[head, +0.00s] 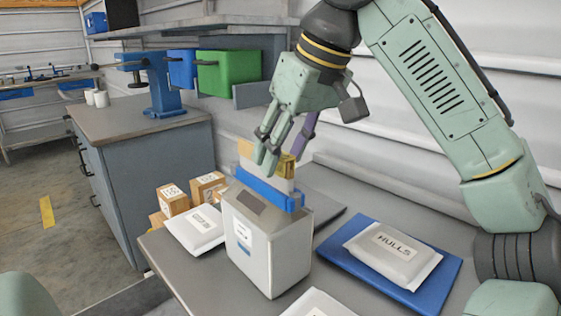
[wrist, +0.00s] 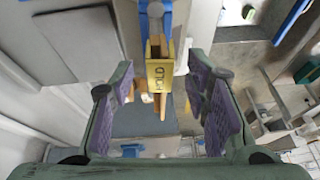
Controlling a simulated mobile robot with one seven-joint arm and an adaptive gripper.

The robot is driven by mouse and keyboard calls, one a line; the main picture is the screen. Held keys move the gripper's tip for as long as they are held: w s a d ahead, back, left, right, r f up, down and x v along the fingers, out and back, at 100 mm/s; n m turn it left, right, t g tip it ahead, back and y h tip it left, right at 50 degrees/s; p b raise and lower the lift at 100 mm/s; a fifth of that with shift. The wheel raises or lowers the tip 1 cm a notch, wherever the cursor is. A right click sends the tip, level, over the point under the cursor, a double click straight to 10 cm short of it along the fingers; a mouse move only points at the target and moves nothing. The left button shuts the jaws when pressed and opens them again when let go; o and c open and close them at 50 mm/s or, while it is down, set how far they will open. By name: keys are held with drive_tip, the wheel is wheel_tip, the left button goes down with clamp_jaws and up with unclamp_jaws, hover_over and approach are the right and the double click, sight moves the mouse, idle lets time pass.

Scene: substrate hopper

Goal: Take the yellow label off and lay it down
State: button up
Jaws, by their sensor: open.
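The yellow label (head: 287,166) is at the top of the grey-white hopper (head: 262,252), by its blue rim (head: 262,188). In the wrist view the yellow label (wrist: 160,76) reads "HOLD" and hangs by a blue part (wrist: 155,20). My gripper (head: 281,156) is open above the hopper, its fingers pointing down. In the wrist view my gripper's purple-padded fingers (wrist: 160,92) stand one on each side of the label, with gaps; they do not appear to touch it. In the head view a finger partly hides the label.
A "HULLS" sack (head: 393,254) lies on a blue mat (head: 440,287) at the right. A white sack (head: 193,232) and several cardboard boxes (head: 172,199) are at the left. Another sack (head: 318,304) is at the front edge. Some grey bench (head: 345,285) is bare.

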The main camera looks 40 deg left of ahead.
drive_tip(key=shift+c, duration=0.2)
drive_tip(key=c, duration=0.8)
drive_tip(key=shift+r, duration=0.15)
wheel_tip(320, 180, up, 10)
drive_tip(key=p, duration=0.3)
wheel_tip(320, 180, up, 7)
drive_tip(key=p, duration=0.8)
hover_over(283, 154)
drive_tip(key=shift+f, duration=0.25)
